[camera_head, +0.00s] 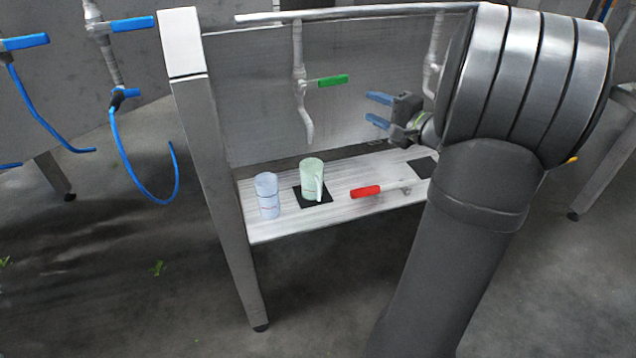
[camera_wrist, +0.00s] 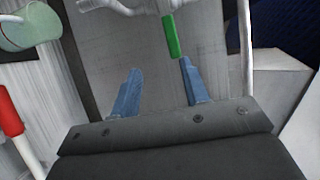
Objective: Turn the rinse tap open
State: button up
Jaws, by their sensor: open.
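The rinse tap is a pale pipe with a spout (camera_head: 305,95) and a green lever handle (camera_head: 333,81) that points to the right, in front of the grey back panel. The green handle also shows in the wrist view (camera_wrist: 170,36), upright in that picture, beyond the fingertips. My gripper (camera_head: 378,110) has blue fingers, is open and empty, and is to the right of and a little below the green handle. No contact with the handle is visible.
A white shelf (camera_head: 275,228) below holds a clear blue-tinted cup (camera_head: 267,195), a pale green mug (camera_head: 312,178) on a black mat and a red-handled tool (camera_head: 366,191). A second pale pipe (camera_head: 435,50) is partly behind my arm. Blue-handled taps with hoses (camera_head: 125,93) hang at left.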

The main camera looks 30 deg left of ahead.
jog(key=s+a+f+n+g+h, duration=0.4)
jog(key=s+a+f+n, duration=0.1)
jog(key=f, duration=0.4)
jog(key=s+a+f+n+g+h, duration=0.4)
jog(key=s+a+f+n, duration=0.1)
jog(key=f, duration=0.4)
jog(key=shift+s+f+g, duration=0.15)
jog(key=shift+f+g, duration=0.05)
jog(key=shift+g, duration=0.2)
jog(key=shift+c, duration=0.4)
